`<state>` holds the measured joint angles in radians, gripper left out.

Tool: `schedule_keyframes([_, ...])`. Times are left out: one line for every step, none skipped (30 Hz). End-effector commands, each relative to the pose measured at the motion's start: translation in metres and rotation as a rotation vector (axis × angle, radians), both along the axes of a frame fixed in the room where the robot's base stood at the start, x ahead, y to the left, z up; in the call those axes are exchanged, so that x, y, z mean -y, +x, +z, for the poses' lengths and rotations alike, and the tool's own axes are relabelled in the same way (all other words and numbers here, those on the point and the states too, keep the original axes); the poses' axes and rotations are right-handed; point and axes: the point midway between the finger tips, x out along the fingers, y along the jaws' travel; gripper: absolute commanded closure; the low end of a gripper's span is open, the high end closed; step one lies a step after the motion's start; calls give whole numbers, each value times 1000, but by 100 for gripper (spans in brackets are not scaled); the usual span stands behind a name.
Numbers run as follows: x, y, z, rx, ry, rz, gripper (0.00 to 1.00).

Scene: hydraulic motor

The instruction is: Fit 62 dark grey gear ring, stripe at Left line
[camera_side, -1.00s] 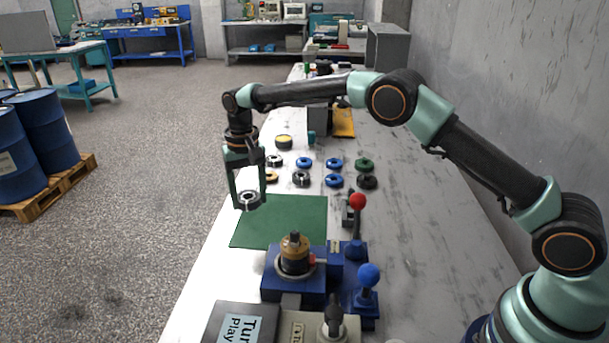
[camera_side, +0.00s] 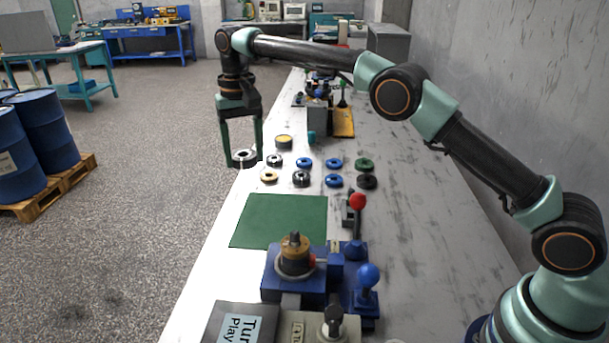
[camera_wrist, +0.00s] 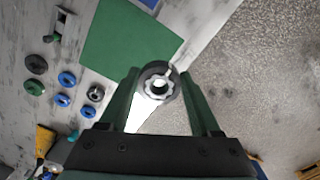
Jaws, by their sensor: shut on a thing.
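My gripper (camera_side: 245,160) is shut on a dark grey gear ring (camera_side: 244,155) and holds it in the air at the left edge of the table. In the wrist view the ring (camera_wrist: 157,84) sits between the two green fingers; it has a toothed light inner part, a round hole and a thin light stripe towards its upper right. The motor (camera_side: 295,262) stands upright on a blue base (camera_side: 292,287) at the front of the table, with a brass-coloured body and a dark shaft top. A "Left" line cannot be read in either view.
Several rings lie in rows on the table, among them blue rings (camera_side: 334,163), a green ring (camera_side: 364,165) and a black ring (camera_side: 367,181). A green mat (camera_side: 280,221) is bare. Levers with a red knob (camera_side: 358,201) and a blue knob (camera_side: 369,275) stand right of the motor.

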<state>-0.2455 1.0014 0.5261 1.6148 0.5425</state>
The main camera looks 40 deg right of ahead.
Motion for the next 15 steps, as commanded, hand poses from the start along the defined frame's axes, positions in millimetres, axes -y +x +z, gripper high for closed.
schedule_keyframes([0,0,1,2,0,0,100])
schedule_keyframes([0,0,2,2,0,0,100])
schedule_keyframes([0,1,3,3,1,0,100])
schedule_keyframes([0,1,4,4,1,0,100])
schedule_keyframes([0,1,5,4,1,0,100])
schedule_keyframes([0,1,6,4,1,0,100])
schedule_keyframes([0,1,7,3,1,0,100])
schedule_keyframes([0,1,8,4,1,0,100])
schedule_keyframes([0,1,10,4,1,0,100])
schedule_keyframes([0,1,11,4,1,0,100])
schedule_keyframes([0,1,12,4,1,0,100])
schedule_keyframes([0,1,13,4,1,0,100])
schedule_keyframes([0,1,14,3,1,0,100])
schedule_keyframes([0,1,15,3,1,0,100])
schedule_keyframes([0,0,15,3,1,0,100])
